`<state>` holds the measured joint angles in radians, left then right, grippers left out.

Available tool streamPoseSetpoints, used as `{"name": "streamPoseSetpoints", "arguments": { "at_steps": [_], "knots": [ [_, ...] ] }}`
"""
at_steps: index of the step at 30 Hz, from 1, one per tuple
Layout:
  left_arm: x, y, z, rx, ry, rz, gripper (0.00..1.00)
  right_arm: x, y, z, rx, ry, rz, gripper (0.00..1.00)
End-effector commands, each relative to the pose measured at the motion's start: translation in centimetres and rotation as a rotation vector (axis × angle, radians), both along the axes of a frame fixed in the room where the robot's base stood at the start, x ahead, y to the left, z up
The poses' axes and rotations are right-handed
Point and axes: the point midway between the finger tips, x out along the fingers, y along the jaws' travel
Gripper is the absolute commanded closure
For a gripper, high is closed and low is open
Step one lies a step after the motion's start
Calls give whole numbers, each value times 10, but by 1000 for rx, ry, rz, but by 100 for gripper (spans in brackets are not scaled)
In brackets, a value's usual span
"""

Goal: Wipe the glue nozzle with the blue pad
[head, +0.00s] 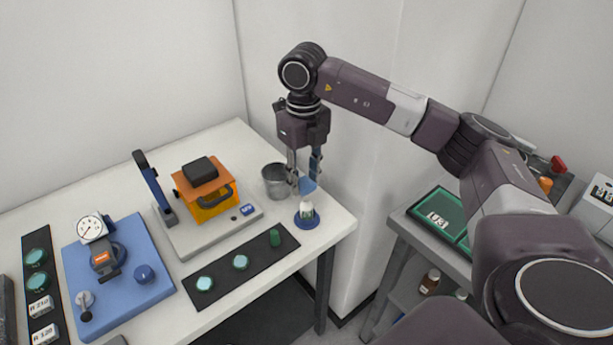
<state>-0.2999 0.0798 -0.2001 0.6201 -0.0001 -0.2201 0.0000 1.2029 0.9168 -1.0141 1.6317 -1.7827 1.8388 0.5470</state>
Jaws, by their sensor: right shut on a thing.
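My right gripper (304,178) points down over the right end of the white table. It is shut on the blue pad (307,186), which shows as a light blue piece at its fingertips. Just below the pad, a small white-and-green glue bottle (307,209) stands in a round blue holder (307,221). The nozzle is too small to make out, and I cannot tell whether the pad touches it. My left gripper is not in view.
A metal cup (276,181) stands just left of the gripper. An orange-and-black device (207,190) sits on a grey base farther left. A black strip (226,279) with teal discs lies in front. A blue gauge plate (118,285) is at left.

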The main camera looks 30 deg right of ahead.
Motion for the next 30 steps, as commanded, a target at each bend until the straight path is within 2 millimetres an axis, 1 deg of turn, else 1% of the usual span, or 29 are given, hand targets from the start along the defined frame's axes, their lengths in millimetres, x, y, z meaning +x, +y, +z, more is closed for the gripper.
{"name": "streamPoseSetpoints", "arguments": {
  "at_steps": [8, 24, 27, 30],
  "knots": [
    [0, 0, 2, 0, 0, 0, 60, 0, 0, 3, 0, 0, 0, 89],
    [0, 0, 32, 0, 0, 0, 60, 0, 0, 45, 0, -1, 0, 89],
    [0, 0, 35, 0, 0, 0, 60, 0, 0, 51, 0, -1, 0, 89],
    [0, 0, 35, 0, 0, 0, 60, 0, 0, 51, 0, 0, 0, 89]
  ]
}}
